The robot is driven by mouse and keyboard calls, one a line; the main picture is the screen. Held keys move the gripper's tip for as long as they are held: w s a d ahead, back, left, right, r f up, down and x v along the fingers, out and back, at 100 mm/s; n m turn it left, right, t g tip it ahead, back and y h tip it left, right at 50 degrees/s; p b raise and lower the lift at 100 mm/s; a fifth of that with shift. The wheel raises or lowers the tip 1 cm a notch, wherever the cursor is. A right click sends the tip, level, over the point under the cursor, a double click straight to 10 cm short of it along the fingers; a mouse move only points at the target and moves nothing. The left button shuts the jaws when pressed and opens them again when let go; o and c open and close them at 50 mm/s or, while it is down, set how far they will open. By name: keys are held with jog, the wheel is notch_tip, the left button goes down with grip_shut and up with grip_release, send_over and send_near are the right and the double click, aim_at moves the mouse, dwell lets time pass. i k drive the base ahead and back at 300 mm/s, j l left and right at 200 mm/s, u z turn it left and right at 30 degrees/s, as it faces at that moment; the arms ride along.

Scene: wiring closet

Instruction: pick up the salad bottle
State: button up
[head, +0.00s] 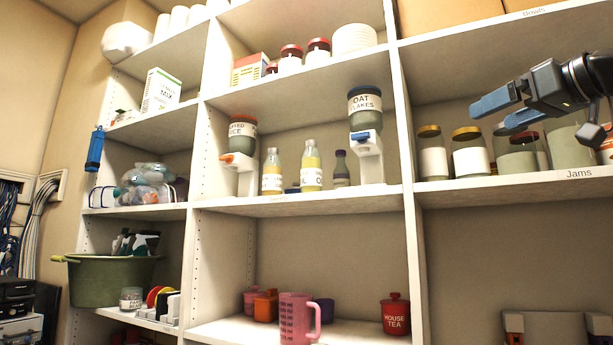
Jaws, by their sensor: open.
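Three bottles stand upright on the middle shelf: a yellowish bottle with a white label (272,172), a slightly taller yellowish bottle with a white label (312,166), and a smaller dark bottle (341,168). The labels are too small to read fully, so I cannot tell which is the salad bottle. My gripper (490,119) is at the upper right, in front of the jams compartment. Its blue fingers point left and are apart, with nothing between them. It is well to the right of the bottles and touches none of them.
A puffed rice dispenser (240,145) and an oat flakes dispenser (366,135) flank the bottles. A shelf upright (403,130) stands between the bottles and my gripper. Jars with gold lids (470,152) stand below my gripper. A pink mug (296,318) is on the lower shelf.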

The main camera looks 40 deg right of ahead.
aim_at(312, 160)
jog(key=i, duration=1.45)
